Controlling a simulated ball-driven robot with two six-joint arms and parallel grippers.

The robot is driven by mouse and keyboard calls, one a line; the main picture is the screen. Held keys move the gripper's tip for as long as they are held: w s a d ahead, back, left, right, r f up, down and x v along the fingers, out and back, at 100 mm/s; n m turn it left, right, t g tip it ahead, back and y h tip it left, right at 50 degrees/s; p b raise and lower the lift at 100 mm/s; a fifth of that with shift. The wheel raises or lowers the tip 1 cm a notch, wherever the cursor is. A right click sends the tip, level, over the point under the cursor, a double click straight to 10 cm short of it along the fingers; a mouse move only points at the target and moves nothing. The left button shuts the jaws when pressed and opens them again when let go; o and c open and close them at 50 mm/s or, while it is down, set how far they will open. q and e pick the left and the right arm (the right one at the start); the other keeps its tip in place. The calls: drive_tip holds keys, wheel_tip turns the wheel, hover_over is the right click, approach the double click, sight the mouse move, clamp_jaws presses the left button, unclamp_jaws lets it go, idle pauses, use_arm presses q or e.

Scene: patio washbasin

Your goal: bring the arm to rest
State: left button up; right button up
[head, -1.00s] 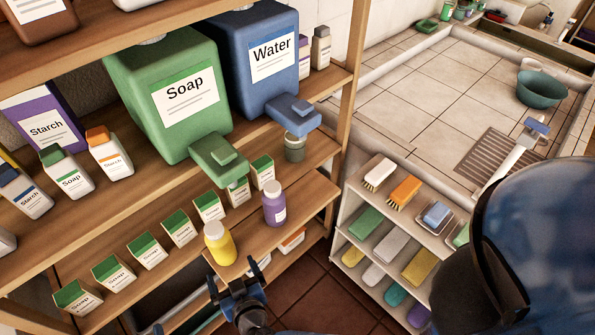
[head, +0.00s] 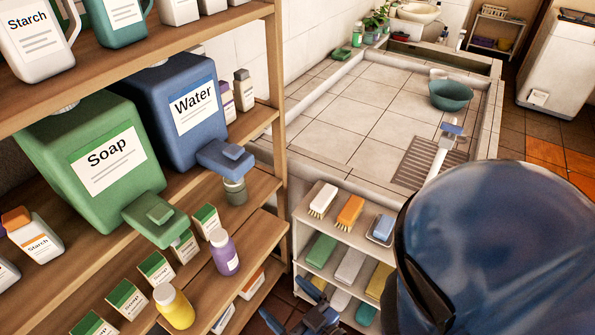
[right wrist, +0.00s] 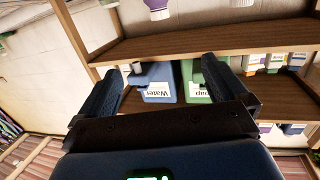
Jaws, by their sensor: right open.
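My right gripper (head: 289,304) is at the bottom of the head view, low in front of the wooden shelf and partly cut off by the frame. Its two fingers stand apart with nothing between them. In the right wrist view the open fingers (right wrist: 162,72) show dark against the shelf, which appears upside down. The gripper touches nothing that I can see. My blue arm covers the lower right of the head view. My left gripper is not in view.
The wooden shelf holds a green Soap dispenser (head: 107,157), a blue Water dispenser (head: 190,108), a purple bottle (head: 224,254) and a yellow bottle (head: 174,307). A white rack (head: 300,238) with brushes and sponges stands close to the gripper. A teal basin (head: 451,96) sits beyond.

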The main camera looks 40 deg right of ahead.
drive_tip(key=shift+s+d+r+m+t+h, duration=0.2)
drive_tip(key=shift+s+d+r+h, duration=0.15)
drive_tip(key=shift+d+r, duration=0.15)
drive_tip(key=shift+s+d+r+m+t+h, duration=0.2)
drive_tip(key=shift+d+r+h, duration=0.15)
drive_tip(key=shift+d+r, duration=0.15)
drive_tip(key=shift+a+f, duration=0.1)
drive_tip(key=shift+f+b, duration=0.3)
drive_tip(key=shift+b, duration=0.1)
